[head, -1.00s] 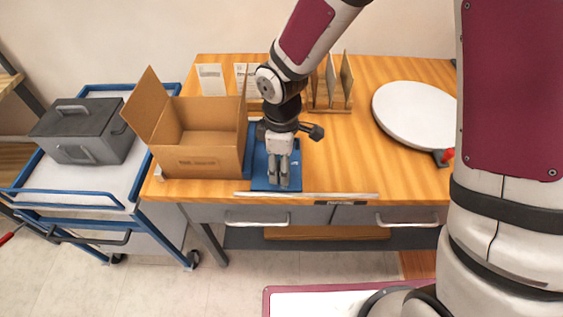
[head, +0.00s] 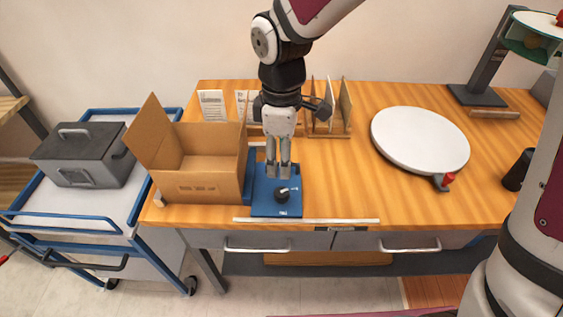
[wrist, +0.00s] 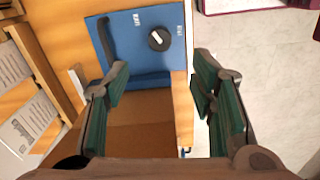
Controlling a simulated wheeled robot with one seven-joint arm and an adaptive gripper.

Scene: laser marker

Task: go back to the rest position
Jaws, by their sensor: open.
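My gripper (head: 279,173) is open and empty, pointing down above the back part of a blue plate (head: 262,203) on the wooden table. The plate carries a round black knob (head: 282,195) with a white mark, near its front right. In the wrist view the fingers (wrist: 158,87) stand apart, with the blue plate (wrist: 118,45) and the knob (wrist: 159,39) seen beyond them. Nothing is between the fingers.
An open cardboard box (head: 205,187) stands just left of the plate. A rack with upright panels (head: 328,113) is behind. A white round disc (head: 420,139) lies at right. A cart (head: 117,194) with a grey metal box (head: 84,154) stands left of the table (head: 350,180).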

